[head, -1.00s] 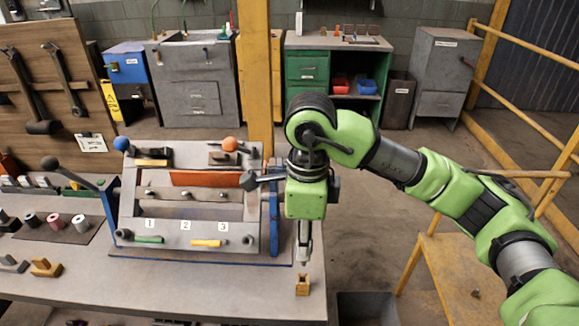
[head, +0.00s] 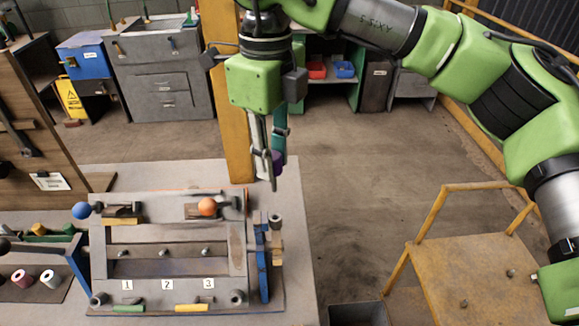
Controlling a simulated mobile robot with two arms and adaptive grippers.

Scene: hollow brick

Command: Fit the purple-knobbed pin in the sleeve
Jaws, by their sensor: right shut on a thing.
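My right gripper (head: 270,170) hangs above the back right of the bench, pointing down. It is shut on the purple-knobbed pin (head: 278,162); the purple knob shows beside the fingers, and the rest of the pin is mostly hidden. What looks like the sleeve, a grey ring-topped piece (head: 275,219), stands on the right side of the slanted fixture (head: 165,237), by a wooden block (head: 278,245). The pin is above it in the picture and apart from it. My left gripper is not in view.
The fixture carries a blue ball knob (head: 81,210), an orange ball knob (head: 207,206) and labels 1, 2 and 3. A yellow platform (head: 475,270) stands at the right.

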